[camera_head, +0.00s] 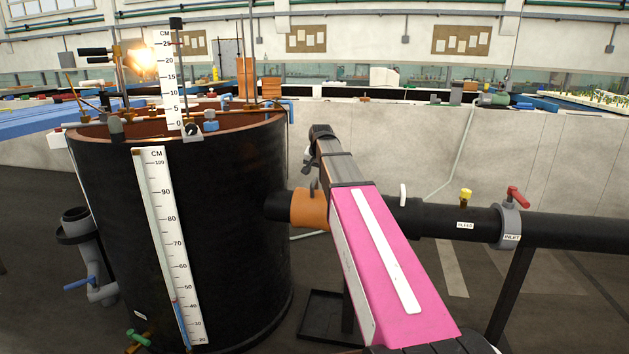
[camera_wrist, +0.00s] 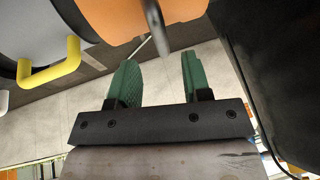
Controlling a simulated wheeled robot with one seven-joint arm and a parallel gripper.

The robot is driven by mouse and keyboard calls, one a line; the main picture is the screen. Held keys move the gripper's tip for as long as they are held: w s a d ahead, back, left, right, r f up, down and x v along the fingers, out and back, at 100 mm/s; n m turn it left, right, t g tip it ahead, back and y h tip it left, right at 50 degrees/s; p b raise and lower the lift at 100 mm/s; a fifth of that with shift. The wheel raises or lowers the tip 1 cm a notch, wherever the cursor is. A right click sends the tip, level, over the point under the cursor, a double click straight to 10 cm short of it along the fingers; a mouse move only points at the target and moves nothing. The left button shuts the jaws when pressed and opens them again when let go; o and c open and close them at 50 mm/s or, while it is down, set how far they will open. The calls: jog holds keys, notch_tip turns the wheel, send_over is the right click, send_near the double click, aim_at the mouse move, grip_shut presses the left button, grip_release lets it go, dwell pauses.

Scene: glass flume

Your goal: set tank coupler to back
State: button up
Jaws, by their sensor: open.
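The tank coupler is an orange sleeve (camera_head: 309,208) on the pipe stub at the right side of the black tank (camera_head: 235,220). A dark handle (camera_head: 314,187) stands up from its top. In the wrist view the orange sleeve (camera_wrist: 185,8) fills the top edge, and its grey handle (camera_wrist: 154,28) points down the picture. My gripper (camera_wrist: 158,58) is open, with two green fingers and nothing between them. The handle's end shows just beyond the fingertips, roughly in line with the gap and apart from them. In the head view my arm hides the gripper and the coupler's right end.
The black pipe (camera_head: 575,230) runs right, with a yellow bleed knob (camera_head: 466,195) and a red inlet handle (camera_head: 517,196). A white handle (camera_head: 403,194) stands beside my arm. A yellow handle (camera_wrist: 50,68) is left of my fingers; the dark tank side (camera_wrist: 275,80) is right.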

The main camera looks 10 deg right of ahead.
aim_at(314, 180)
jog(key=shift+x, duration=2.5)
jog(key=shift+c, duration=0.2)
